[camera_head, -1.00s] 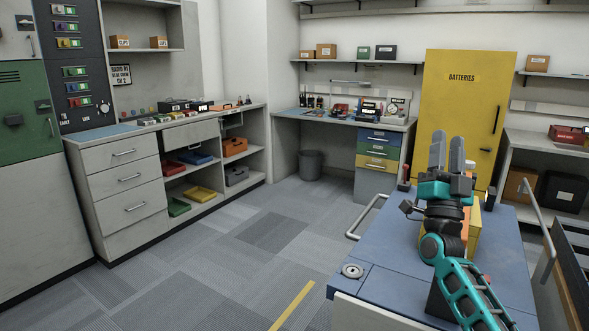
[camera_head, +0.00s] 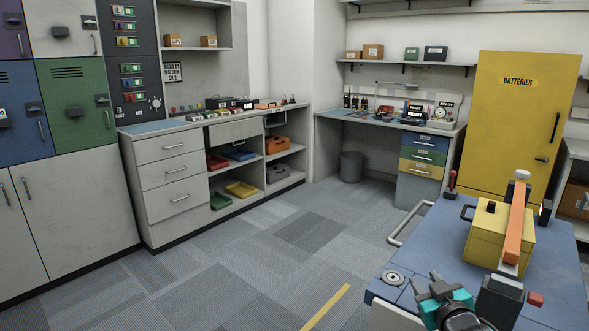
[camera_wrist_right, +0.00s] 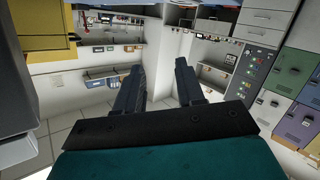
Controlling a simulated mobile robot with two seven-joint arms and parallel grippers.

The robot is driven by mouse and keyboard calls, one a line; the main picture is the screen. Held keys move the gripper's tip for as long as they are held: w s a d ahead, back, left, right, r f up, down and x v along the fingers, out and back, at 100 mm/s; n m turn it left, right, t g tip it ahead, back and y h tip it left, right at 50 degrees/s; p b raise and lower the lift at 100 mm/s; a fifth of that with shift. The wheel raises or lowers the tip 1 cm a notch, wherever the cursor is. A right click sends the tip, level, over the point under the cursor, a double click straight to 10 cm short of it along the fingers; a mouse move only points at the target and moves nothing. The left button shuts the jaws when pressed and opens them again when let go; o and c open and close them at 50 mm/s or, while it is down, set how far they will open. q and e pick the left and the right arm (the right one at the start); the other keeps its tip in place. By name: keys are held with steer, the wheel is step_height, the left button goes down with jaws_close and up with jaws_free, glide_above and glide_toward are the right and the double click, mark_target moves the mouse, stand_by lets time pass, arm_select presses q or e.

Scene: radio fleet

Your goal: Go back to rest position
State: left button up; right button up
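My right gripper (camera_head: 430,284) is low at the bottom of the head view, by the front edge of the blue-topped cart (camera_head: 435,235). It is black and teal, and only part of it shows. In the right wrist view my right gripper (camera_wrist_right: 158,78) has its two dark fingers apart, with nothing between them. My left gripper is in neither view.
On the cart stand a yellow box (camera_head: 483,240), an orange bar-shaped thing (camera_head: 515,222) and a small red block (camera_head: 536,299). A yellow batteries cabinet (camera_head: 500,135) stands behind. Grey drawers (camera_head: 170,175) and lockers (camera_head: 65,230) line the left. The carpet (camera_head: 250,265) is clear.

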steer(key=s+a+f+g, duration=0.1)
steer(key=s+a+f, duration=0.2)
steer(key=s, duration=0.6)
steer(key=s+a+f+g+y, duration=0.1)
steer(key=s+a+f+g, duration=0.1)
steer(key=s+a+f, duration=0.2)
steer(key=s+a+f+m+g+y, duration=0.1)
steer(key=s+a+f, duration=0.3)
steer(key=s+f, duration=0.5)
steer(key=s+g, duration=0.1)
steer(key=s, duration=0.6)
steer(key=shift+s, duration=0.2)
